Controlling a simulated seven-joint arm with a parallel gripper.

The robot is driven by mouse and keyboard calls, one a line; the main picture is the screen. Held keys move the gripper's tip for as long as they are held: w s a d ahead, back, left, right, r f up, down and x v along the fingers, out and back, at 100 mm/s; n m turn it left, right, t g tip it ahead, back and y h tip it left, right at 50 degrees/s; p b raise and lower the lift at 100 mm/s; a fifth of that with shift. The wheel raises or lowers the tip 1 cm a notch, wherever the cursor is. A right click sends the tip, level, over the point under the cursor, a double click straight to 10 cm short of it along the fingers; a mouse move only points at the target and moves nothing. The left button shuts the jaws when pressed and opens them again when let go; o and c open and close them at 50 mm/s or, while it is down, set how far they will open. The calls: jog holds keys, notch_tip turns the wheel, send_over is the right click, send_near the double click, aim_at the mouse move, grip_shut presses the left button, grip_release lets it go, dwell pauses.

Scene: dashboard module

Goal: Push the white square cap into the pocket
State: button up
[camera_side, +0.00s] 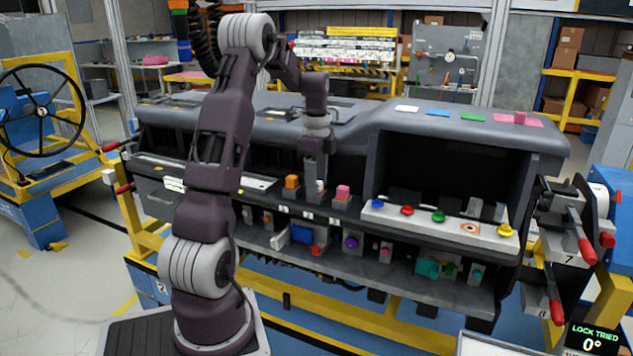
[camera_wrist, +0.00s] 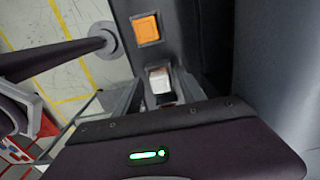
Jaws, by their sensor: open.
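The white square cap (camera_side: 319,186) is on the dashboard's middle ledge, between an orange cap and a pink cap. In the wrist view the white cap (camera_wrist: 160,79) shows between the fingers of my gripper (camera_wrist: 158,92), with a little red and dark at its near edge. My gripper (camera_side: 316,181) points down over the ledge and is open, its fingers on either side of the cap. I cannot tell whether they touch it. The pocket under the cap is hidden, so how deep the cap sits does not show.
The orange cap (camera_side: 291,182) and pink cap (camera_side: 343,191) stand close on either side. The dashboard (camera_side: 440,135) overhangs the ledge behind my gripper. A light panel (camera_side: 445,227) with coloured knobs lies to the right. Several coloured parts line the lower shelf (camera_side: 410,280).

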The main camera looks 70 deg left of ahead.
notch_tip(320, 180, up, 7)
jog(key=shift+r, duration=0.1)
dwell(0.5)
jog(key=s+d+r+n+t+y, duration=0.15)
jog(key=d+r, duration=0.25)
jog(key=d, duration=0.7)
jog(key=d+r+n+t, duration=0.1)
jog(key=d+r+n, duration=0.15)
jog(key=d, duration=0.75)
jog(key=s+d+f+n+t+h, duration=0.1)
jog(key=s+d+f+n+t, duration=0.2)
jog(key=s+d, duration=0.9)
jog(key=shift+s+d+n, duration=0.25)
jog(key=shift+d+n, duration=0.75)
jog(key=shift+d, duration=0.05)
jog(key=shift+h, duration=0.25)
